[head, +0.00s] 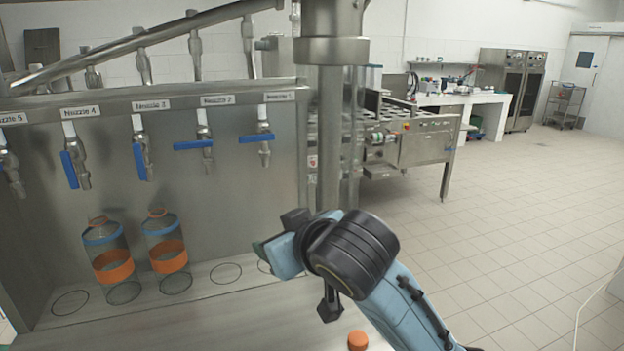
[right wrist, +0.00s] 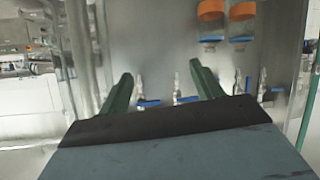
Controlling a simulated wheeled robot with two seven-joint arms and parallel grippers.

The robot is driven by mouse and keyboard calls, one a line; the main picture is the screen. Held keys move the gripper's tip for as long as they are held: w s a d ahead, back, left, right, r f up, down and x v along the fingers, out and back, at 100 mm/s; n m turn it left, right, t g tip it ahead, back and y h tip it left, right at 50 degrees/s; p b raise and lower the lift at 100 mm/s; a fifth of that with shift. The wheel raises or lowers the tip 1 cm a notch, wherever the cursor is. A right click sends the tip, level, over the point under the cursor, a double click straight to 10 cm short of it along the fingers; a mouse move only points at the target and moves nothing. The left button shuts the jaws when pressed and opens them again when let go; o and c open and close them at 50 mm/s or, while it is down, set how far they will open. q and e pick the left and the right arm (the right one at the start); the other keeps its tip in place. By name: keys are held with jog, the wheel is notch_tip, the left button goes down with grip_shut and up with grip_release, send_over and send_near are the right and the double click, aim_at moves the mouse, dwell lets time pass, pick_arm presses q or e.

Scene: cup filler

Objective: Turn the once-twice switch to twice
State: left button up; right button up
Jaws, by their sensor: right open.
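I cannot make out a once-twice switch with a readable label in either view. A steel machine with a control panel (head: 425,127) and a small red button stands behind the filler's post in the head view, too small to read. My right gripper (head: 268,250) is in front of the filler's right end, above the steel ledge, with its fingers partly hidden by its own body. In the right wrist view its two green fingers (right wrist: 161,84) are spread apart with nothing between them. My left gripper is in neither view.
The filler panel (head: 235,185) carries several nozzles with blue handles. An orange cap (head: 357,341) lies near the bottom edge. A steel post (head: 328,150) rises beside the panel. Tiled floor at right is clear.

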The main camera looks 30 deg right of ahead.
notch_tip(320, 180, up, 22)
jog(key=d+m+t+h, duration=0.1)
jog(key=d+t+h, duration=0.1)
jog(key=t, duration=0.3)
jog(key=s+d+r+m+t+h, duration=0.1)
jog(key=s+r+m+t, duration=0.1)
jog(key=s+r, duration=0.45)
jog(key=s+d+r+m+t+h, duration=0.1)
jog(key=s+r+t+h, duration=0.15)
jog(key=r, duration=0.65)
jog(key=p+x, duration=1)
jog(key=x, duration=0.2)
jog(key=shift+w+f+y, duration=0.2)
jog(key=shift+w+y, duration=0.25)
jog(key=shift+w, duration=0.1)
jog(key=shift+c, duration=0.2)
jog(key=shift+g, duration=0.25)
jog(key=c, duration=0.9)
